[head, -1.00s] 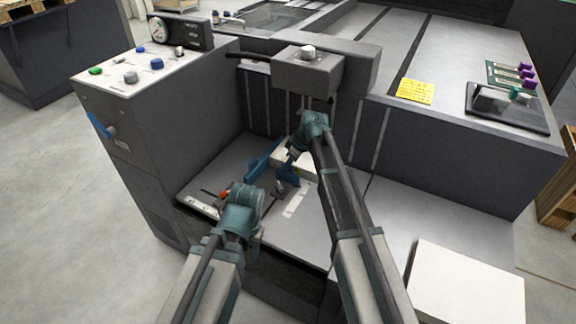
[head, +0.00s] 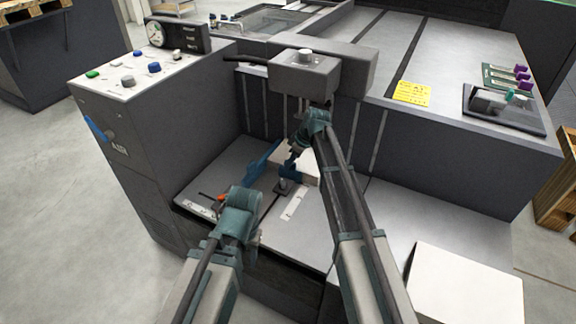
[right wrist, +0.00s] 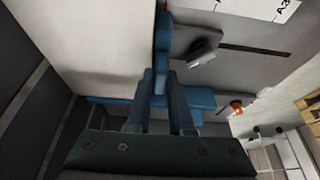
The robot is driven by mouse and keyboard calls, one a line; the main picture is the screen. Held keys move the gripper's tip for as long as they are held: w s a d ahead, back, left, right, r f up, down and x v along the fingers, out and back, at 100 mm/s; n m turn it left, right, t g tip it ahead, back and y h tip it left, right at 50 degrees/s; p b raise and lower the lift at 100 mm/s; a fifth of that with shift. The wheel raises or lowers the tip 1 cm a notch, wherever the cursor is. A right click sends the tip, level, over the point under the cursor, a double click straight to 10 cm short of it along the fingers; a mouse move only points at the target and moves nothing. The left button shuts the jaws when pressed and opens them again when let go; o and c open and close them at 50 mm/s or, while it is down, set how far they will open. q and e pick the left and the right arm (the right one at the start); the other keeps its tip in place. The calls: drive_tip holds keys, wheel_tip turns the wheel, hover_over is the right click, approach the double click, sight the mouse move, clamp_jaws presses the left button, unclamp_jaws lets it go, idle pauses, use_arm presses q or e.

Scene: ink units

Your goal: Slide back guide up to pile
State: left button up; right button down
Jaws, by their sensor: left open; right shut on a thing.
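The blue back guide (head: 289,168) stands on the feed table (head: 238,160). My right gripper (head: 295,150) is shut on it; the right wrist view shows its upright blue part (right wrist: 162,48) between the fingers (right wrist: 160,95). The white pile (head: 308,172) lies just beyond the guide, partly hidden by my right arm. In the right wrist view the pile (right wrist: 95,45) comes right up to the guide's side; I cannot tell whether they touch. My left gripper (head: 224,207) is open over the table's near left part, its fingertips mostly hidden.
A long blue bar (head: 262,160) lies left of the pile, with an orange-red knob (head: 222,197) nearer the front. A scale strip (head: 294,205) runs along the table. A grey head block (head: 304,75) overhangs the pile. A white stack (head: 465,285) sits at the lower right.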

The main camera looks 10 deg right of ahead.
drive_tip(key=shift+w+d, duration=0.15)
drive_tip(key=shift+w, duration=0.1)
drive_tip(key=c, duration=0.8)
unclamp_jaws()
drive_tip(key=shift+s+r, duration=0.1)
drive_tip(key=shift+r, duration=0.15)
drive_tip(key=shift+d+r+p, duration=0.2)
drive_tip(key=shift+r+p, duration=0.3)
drive_tip(key=shift+p, duration=0.25)
drive_tip(key=s+d, duration=0.7)
drive_tip(key=d, duration=0.3)
drive_tip(key=shift+f, duration=0.2)
drive_tip(key=shift+a, duration=0.1)
